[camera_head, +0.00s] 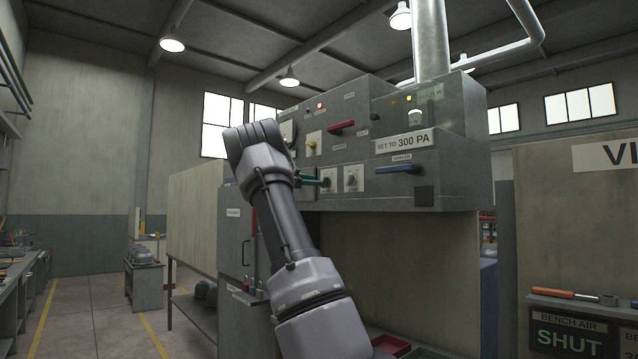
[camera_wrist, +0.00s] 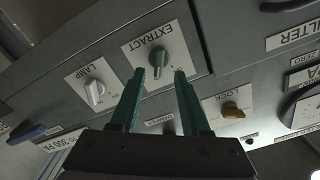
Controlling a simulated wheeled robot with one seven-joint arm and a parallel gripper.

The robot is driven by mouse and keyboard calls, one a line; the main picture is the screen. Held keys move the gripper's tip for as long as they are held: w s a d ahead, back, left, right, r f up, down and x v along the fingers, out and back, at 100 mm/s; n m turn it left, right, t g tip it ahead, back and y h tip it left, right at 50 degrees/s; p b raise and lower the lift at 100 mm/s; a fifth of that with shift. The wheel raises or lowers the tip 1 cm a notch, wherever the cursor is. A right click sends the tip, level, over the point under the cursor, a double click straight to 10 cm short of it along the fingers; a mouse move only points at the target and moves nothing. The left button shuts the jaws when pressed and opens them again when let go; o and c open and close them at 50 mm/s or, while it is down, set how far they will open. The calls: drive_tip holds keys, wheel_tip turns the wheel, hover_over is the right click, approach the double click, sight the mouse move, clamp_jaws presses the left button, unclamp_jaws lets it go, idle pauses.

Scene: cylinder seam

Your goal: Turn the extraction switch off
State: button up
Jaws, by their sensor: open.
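The extraction switch is a dark green rotary knob (camera_wrist: 158,56) on a white plate marked EXTRACT, seen upside down in the wrist view. Its small position marks are too blurred to read. My gripper (camera_wrist: 160,75) is open, with its two green fingers pointing at the knob, one tip on each side of its lower part in the picture. I cannot tell whether the tips touch it or stay short of the panel. In the head view my gripper (camera_head: 318,181) is at the panel, left of the white lamp knob (camera_head: 351,178), and hides most of the extraction switch.
The lamp knob also shows in the wrist view (camera_wrist: 95,92), beside the extraction plate. A yellow lock knob (camera_wrist: 232,110) sits on the other side.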

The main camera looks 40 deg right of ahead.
sight(325, 182)
drive_tip(key=shift+d, duration=2)
clamp_jaws()
drive_tip(key=shift+w+n, duration=0.1)
drive_tip(key=shift+n, duration=0.2)
drive_tip(key=n, duration=1.1)
drive_tip(key=shift+w, duration=0.25)
drive_tip(key=shift+f+n, duration=0.1)
drive_tip(key=shift+n, duration=0.2)
